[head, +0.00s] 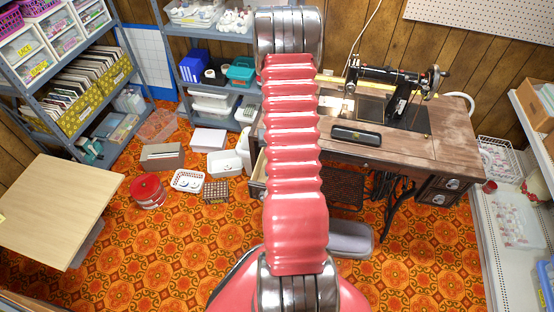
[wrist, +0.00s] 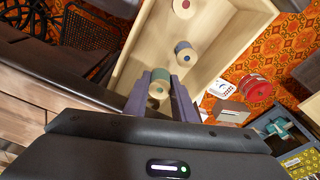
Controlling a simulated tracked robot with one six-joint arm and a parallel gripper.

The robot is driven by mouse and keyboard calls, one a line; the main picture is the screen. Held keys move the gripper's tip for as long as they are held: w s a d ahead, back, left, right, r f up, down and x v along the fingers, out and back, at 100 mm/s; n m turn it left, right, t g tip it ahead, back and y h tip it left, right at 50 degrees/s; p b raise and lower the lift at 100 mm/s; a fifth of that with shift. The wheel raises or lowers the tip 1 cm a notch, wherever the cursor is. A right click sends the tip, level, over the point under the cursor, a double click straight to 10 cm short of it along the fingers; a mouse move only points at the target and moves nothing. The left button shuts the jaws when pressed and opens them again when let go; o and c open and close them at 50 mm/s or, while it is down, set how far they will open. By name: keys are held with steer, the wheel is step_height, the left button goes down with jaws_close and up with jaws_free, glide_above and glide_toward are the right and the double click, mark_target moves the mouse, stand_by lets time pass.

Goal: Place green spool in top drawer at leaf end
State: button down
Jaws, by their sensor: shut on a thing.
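My gripper (wrist: 160,96) is shut on the green spool (wrist: 161,75), with one dark finger on each side of it. The spool's pale end with its hole faces the wrist camera. They are over the near end of an open pale wooden drawer (wrist: 232,42); whether the spool touches the drawer's floor I cannot tell. A blue spool (wrist: 186,54) and a reddish spool (wrist: 184,8) are in the drawer farther along. In the head view my arm hides the gripper and most of the drawer; only a sliver of the drawer front (head: 258,172) shows beside the sewing table (head: 400,155).
The black sewing machine (head: 395,85) stands on the table, with a dark case (head: 356,134) in front of it. A red tin (head: 148,190), white baskets (head: 187,180) and boxes stand on the floor left of the drawer. A pale table (head: 55,205) is at far left.

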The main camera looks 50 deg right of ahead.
steer(key=shift+f, duration=2)
steer(key=shift+f, duration=0.1)
steer(key=c, duration=1.5)
jaws_free()
steer(key=shift+o, duration=0.2)
step_height(320, 180, up, 12)
steer(key=s+a, duration=0.1)
steer(key=shift+s+a, duration=0.15)
